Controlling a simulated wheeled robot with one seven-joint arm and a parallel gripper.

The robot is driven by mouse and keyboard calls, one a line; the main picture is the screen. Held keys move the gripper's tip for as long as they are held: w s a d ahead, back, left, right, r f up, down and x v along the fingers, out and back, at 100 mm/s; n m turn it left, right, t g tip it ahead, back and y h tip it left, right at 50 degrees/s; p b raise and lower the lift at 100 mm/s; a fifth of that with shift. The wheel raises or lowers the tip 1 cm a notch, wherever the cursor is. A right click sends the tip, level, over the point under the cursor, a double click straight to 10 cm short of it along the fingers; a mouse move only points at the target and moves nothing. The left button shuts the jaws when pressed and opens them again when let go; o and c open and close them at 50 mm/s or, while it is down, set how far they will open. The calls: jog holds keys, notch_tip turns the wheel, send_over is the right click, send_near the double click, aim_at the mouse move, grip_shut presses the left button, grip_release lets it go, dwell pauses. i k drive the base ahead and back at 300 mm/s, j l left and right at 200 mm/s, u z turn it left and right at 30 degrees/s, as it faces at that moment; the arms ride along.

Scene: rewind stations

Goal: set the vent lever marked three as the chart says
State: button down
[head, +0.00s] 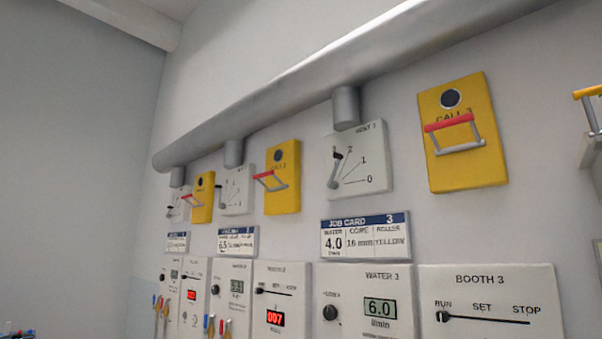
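The vent 3 panel (376,142) is a white plate on the wall, under a short pipe stub. Its grey lever (334,172) has a black knob (338,156) and points almost straight up, left of the mark 2. Marks 0, 1 and 2 run from right to upper middle; the knob may cover a further mark. Job card 3 (365,237) below reads water 4.0, core 16 mm, roller yellow; I see no vent setting on it. No vent chart is recognisable here. My gripper is not in view.
Yellow call 3 board (463,165) with a red-gripped bar (450,122) juts out at right; another yellow board (283,190) stands left. Water 3 panel (367,312) reads 6.0. Booth 3 panel (490,300) has its lever at RUN. A large duct (330,70) runs above.

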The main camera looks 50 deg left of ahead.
aim_at(331, 183)
jog(key=u, duration=1.5)
